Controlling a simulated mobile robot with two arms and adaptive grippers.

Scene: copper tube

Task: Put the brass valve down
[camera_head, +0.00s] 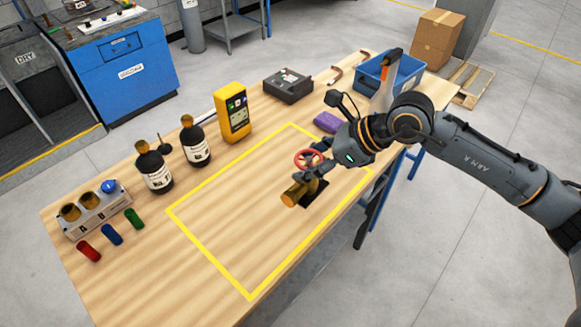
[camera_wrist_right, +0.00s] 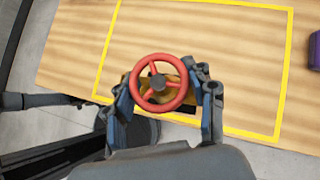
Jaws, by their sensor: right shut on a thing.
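The brass valve (camera_head: 294,195) has a brass body and a red handwheel. My right gripper (camera_head: 312,173) is shut on it, near the right part of the yellow-outlined area. In the right wrist view the red wheel of the valve (camera_wrist_right: 158,82) faces the camera, between the two fingers of the right gripper (camera_wrist_right: 172,97). A dark patch shows on the table just under the valve; I cannot tell whether the valve touches the table. The yellow outline (camera_head: 208,254) on the wooden table (camera_head: 130,262) is otherwise empty. My left gripper is not in view.
Two dark bottles (camera_head: 154,172) (camera_head: 196,146), a yellow meter (camera_head: 234,112) and a grey block with brass fittings (camera_head: 94,210) stand left of the outline. A purple item (camera_head: 327,122), a dark box (camera_head: 288,86) and a blue bin (camera_head: 402,80) lie beyond it.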

